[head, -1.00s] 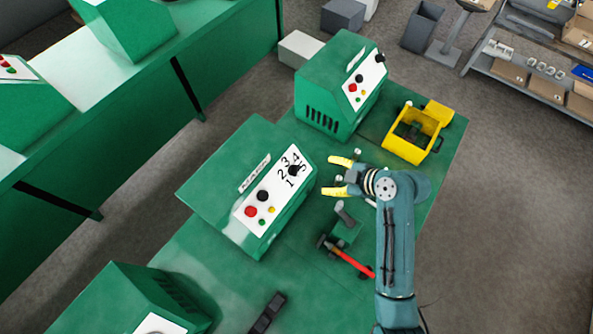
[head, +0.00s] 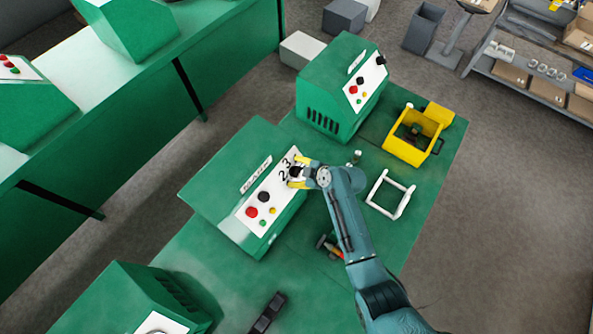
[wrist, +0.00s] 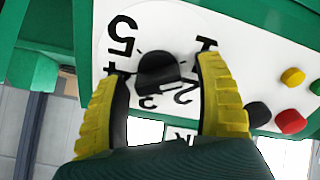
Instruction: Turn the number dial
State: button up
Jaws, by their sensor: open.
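The number dial (wrist: 160,75) is a black knob on the white panel of a green machine (head: 228,165). In the wrist view numerals ring it, with 5, 1, 2 and 3 readable. My gripper (head: 297,174) is at the dial in the head view and hides most of it there. In the wrist view my gripper (wrist: 160,90) has its two yellow-padded fingers open, one on each side of the knob. A gap shows at the left finger; the right finger is close to the knob, and I cannot tell whether it touches.
The panel also carries a black button (head: 264,196), a red button (head: 251,211) and small yellow and green ones. A white frame (head: 391,194), a yellow box (head: 412,138) and a partly hidden hammer (head: 329,247) are on the green table. Another green machine (head: 330,85) stands behind.

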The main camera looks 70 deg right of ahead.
jog(key=shift+s, duration=0.1)
jog(key=c, duration=1.2)
jog(key=shift+m, duration=0.3)
jog(key=m, duration=0.5)
jog(key=shift+f, duration=0.1)
jog(key=m, duration=0.6)
jog(key=shift+d+m, duration=0.1)
jog(key=shift+m, duration=0.2)
jog(key=m+p, duration=0.2)
jog(key=m, duration=0.4)
jog(key=shift+s+m, duration=0.15)
jog(key=shift+m, duration=0.15)
jog(key=m+p, duration=0.2)
jog(key=m, duration=0.3)
jog(key=shift+f+g, duration=0.15)
jog(key=shift+g, duration=0.15)
